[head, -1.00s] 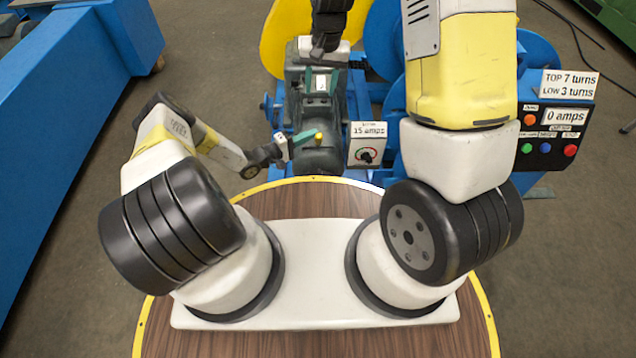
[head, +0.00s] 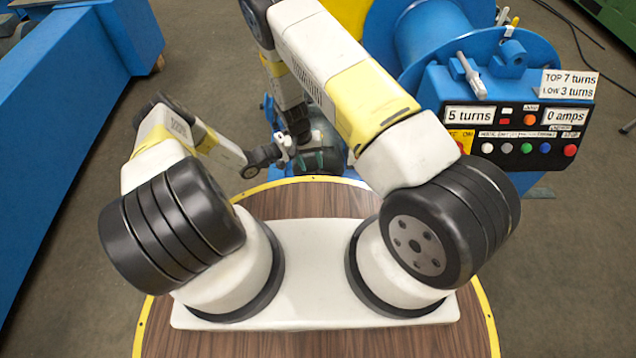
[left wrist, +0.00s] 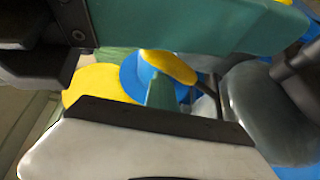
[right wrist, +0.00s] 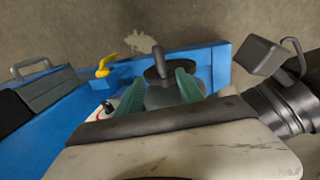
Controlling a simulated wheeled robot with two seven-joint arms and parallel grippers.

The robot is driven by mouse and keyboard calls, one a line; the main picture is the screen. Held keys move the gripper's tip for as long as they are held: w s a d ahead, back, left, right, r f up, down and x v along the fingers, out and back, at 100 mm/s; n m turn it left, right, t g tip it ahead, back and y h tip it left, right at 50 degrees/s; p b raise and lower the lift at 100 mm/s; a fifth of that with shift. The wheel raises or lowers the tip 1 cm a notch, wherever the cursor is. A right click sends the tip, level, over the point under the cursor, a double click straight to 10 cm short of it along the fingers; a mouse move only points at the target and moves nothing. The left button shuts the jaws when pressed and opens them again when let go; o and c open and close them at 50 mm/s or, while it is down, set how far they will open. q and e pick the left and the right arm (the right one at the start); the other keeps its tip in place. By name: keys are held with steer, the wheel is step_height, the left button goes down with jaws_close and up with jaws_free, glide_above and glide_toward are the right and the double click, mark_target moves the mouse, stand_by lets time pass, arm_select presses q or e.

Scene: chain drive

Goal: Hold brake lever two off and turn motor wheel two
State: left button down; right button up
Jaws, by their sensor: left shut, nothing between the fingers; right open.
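The motor wheel (right wrist: 157,75), a dark disc with an upright post, shows in the right wrist view just beyond my right fingertips. My right gripper (right wrist: 158,88) is open, its green fingers apart on either side of the wheel's near part; I cannot tell whether they touch it. In the head view my right gripper (head: 309,160) is low over the motor, which is mostly hidden. In the left wrist view a yellow grip (left wrist: 170,65), probably the brake lever's, shows close to the green fingers of my left gripper (left wrist: 160,92). Contact is unclear. My left gripper is shut and empty.
A control panel (head: 515,130) with "5 turns" and "0 amps" displays stands right, before a blue drum (head: 430,35). A yellow-handled lever (right wrist: 105,66) and a dial (right wrist: 104,108) lie left of the wheel. Both grippers are close together. Floor is open right.

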steer(key=f, duration=0.4)
steer(key=d+f, duration=0.1)
steer(key=f, duration=0.3)
steer(key=d+f, duration=0.1)
steer(key=f, duration=0.2)
steer(key=shift+d+f, duration=0.15)
steer(key=shift+f, duration=0.25)
jaws_close()
stand_by(1.2)
